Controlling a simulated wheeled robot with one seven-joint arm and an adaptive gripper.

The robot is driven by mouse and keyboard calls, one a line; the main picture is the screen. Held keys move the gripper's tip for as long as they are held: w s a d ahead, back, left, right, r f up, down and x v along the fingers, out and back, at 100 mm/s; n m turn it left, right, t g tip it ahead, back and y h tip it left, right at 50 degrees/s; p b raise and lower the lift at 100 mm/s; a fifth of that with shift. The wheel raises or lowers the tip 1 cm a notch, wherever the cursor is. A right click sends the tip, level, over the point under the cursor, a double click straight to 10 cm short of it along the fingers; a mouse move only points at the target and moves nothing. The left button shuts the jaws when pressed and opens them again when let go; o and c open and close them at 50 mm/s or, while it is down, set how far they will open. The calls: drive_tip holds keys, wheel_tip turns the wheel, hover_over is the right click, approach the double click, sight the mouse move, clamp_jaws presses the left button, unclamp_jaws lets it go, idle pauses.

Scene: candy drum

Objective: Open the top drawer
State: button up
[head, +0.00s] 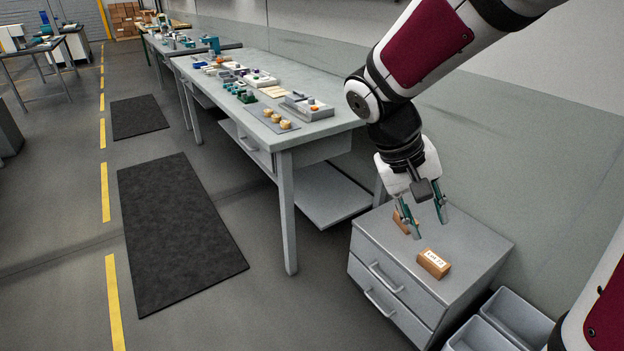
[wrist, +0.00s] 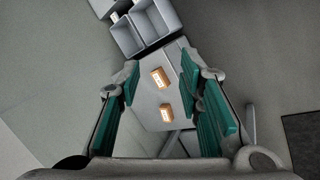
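A grey two-drawer cabinet (head: 472,243) stands at the lower right of the head view. Its top drawer (head: 410,291) looks shut, with a bar handle (head: 386,278) on the front; a lower drawer handle (head: 379,304) shows beneath. My gripper (head: 430,227) hangs above the cabinet top, pointing down, with its teal fingers spread and nothing between them. It is above and behind the handle, apart from it. In the wrist view my gripper (wrist: 160,78) is open over the cabinet top; the drawer handles cannot be made out there.
Two labelled brown boxes lie on the cabinet top: one in front (head: 433,263), one partly behind my fingers (head: 405,221). Grey open bins (head: 520,318) stand right of the cabinet. A workbench (head: 335,119) with small parts is behind left. Floor before the drawers looks clear.

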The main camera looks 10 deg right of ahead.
sight(382, 280)
drive_tip(key=w+d+f+n+h+b, duration=0.1)
drive_tip(key=w+d+f+h+b, duration=0.3)
drive_tip(key=w+f, duration=0.55)
drive_tip(key=w+d+f+h+b, duration=0.2)
drive_tip(key=w+f+h+b, duration=0.25)
drive_tip(key=f, duration=0.95)
drive_tip(key=w+d+f+n+h+b, duration=0.1)
drive_tip(key=w+d+f+h+b, duration=0.35)
drive_tip(key=f, duration=0.75)
drive_tip(key=w+a+f+n+t+y+b, duration=0.1)
drive_tip(key=w+f+n+t+y+b, duration=0.15)
drive_tip(key=f+n+t+b, duration=0.95)
drive_tip(key=w+a+f+m+t+y, duration=0.1)
drive_tip(key=w+a+f+m+t, duration=0.15)
drive_tip(key=f, duration=2.05)
drive_tip(key=shift+n+t, duration=0.25)
drive_tip(key=shift+n, duration=0.1)
drive_tip(key=b+x, duration=0.1)
drive_tip(key=x, duration=0.3)
drive_tip(key=b+x, duration=0.2)
drive_tip(key=x, duration=0.3)
drive_tip(key=b+x, duration=0.1)
drive_tip(key=x, duration=0.4)
drive_tip(key=shift+s+d+r+b, duration=0.25)
drive_tip(key=shift+r+b, duration=0.05)
drive_tip(key=shift+b, duration=0.1)
clamp_jaws()
